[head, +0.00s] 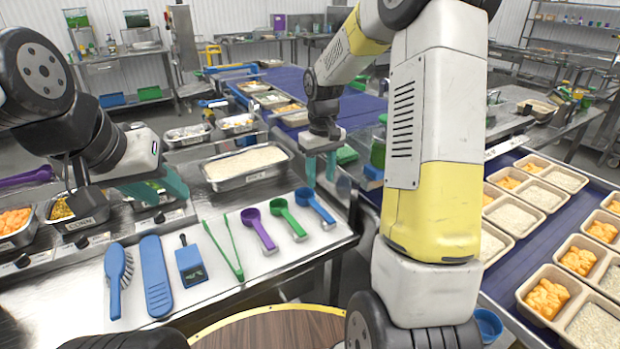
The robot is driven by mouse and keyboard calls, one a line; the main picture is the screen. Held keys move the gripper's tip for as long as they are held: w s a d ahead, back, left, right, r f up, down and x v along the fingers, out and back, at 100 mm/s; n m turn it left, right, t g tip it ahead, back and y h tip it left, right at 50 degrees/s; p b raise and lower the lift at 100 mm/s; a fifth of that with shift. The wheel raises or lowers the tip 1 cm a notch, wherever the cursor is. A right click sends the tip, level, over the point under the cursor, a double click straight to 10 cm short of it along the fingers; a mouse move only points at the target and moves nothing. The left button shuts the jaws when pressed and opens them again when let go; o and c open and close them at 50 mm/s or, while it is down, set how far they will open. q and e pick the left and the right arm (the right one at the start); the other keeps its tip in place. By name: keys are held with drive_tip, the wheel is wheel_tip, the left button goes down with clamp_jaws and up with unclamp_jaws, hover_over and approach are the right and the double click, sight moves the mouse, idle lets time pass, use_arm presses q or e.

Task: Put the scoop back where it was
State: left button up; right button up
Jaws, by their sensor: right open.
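A purple scoop (259,231), a green scoop (288,220) and a blue scoop (316,208) lie side by side on the white mat of the steel table. My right gripper (321,172) has its teal fingers apart and empty, pointing down just behind and above the blue scoop. The rice pan (207,183) sits behind the scoops, to the left of my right gripper. My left gripper (162,188) hangs over the left part of the table with its teal fingers apart, and I see nothing between them.
Food pans (78,222) stand at left. A conveyor (505,170) at right carries several filled trays.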

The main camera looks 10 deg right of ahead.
drive_tip(key=s+a+r+m+t+y, duration=0.1)
drive_tip(key=s+r+t, duration=0.2)
drive_tip(key=s+r, duration=0.4)
drive_tip(key=s+a+r+m+t+y, duration=0.1)
drive_tip(key=s+r, duration=0.7)
drive_tip(key=s, duration=0.9)
drive_tip(key=shift+a+r+m+t, duration=0.15)
drive_tip(key=shift+r+m+t, duration=0.15)
drive_tip(key=shift+m+t, duration=0.55)
drive_tip(key=shift+o, duration=1)
